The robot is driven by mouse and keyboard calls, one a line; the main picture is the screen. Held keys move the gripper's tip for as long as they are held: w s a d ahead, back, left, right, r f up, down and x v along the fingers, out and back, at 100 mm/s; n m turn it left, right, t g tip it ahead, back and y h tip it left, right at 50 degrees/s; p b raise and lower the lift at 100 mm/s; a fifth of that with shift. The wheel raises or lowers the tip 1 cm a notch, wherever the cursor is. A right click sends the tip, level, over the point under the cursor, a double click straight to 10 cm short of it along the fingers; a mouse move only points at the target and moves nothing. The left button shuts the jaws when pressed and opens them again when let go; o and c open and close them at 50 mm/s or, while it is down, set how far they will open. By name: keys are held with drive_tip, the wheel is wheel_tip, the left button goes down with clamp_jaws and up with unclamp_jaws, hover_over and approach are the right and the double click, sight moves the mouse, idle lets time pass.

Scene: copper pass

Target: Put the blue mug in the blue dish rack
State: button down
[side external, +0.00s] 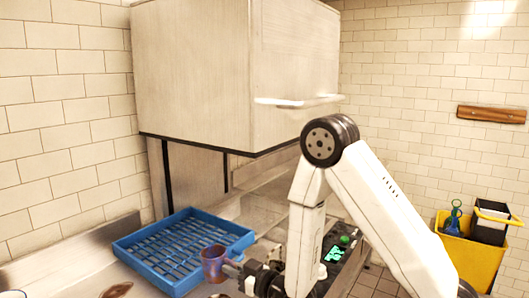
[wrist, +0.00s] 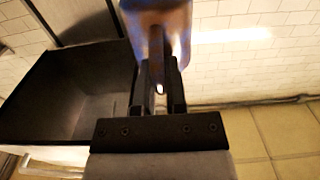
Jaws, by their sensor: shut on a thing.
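The blue mug (side external: 213,264) is in my gripper (side external: 240,269), at the front right corner of the blue dish rack (side external: 182,250) in the side view. In that view the mug looks roughly upright and overlaps the rack's near edge; I cannot tell its height above the rack. The rack is an empty slatted tray on the metal counter. In the wrist view the mug (wrist: 158,22) shows at the top, blue with brownish tones. My gripper (wrist: 158,88) is shut on a part of the mug that looks like its handle.
A large pale hood-like box (side external: 235,75) hangs above and behind the rack. A dark brown object (side external: 117,290) lies on the counter (side external: 70,265) at the front left. A yellow bin (side external: 470,250) stands at the far right.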

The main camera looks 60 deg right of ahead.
drive_tip(key=shift+w+a+r, duration=0.15)
drive_tip(key=shift+w+a, duration=0.1)
drive_tip(key=shift+a, duration=0.45)
drive_tip(key=s+d+f, duration=0.1)
drive_tip(key=s+d, duration=0.2)
drive_tip(key=d, duration=0.4)
drive_tip(key=shift+s+d+y, duration=0.25)
drive_tip(key=shift+s+y, duration=0.05)
drive_tip(key=shift+f, duration=0.3)
drive_tip(key=shift+f, duration=2.75)
drive_tip(key=shift+f, duration=1.95)
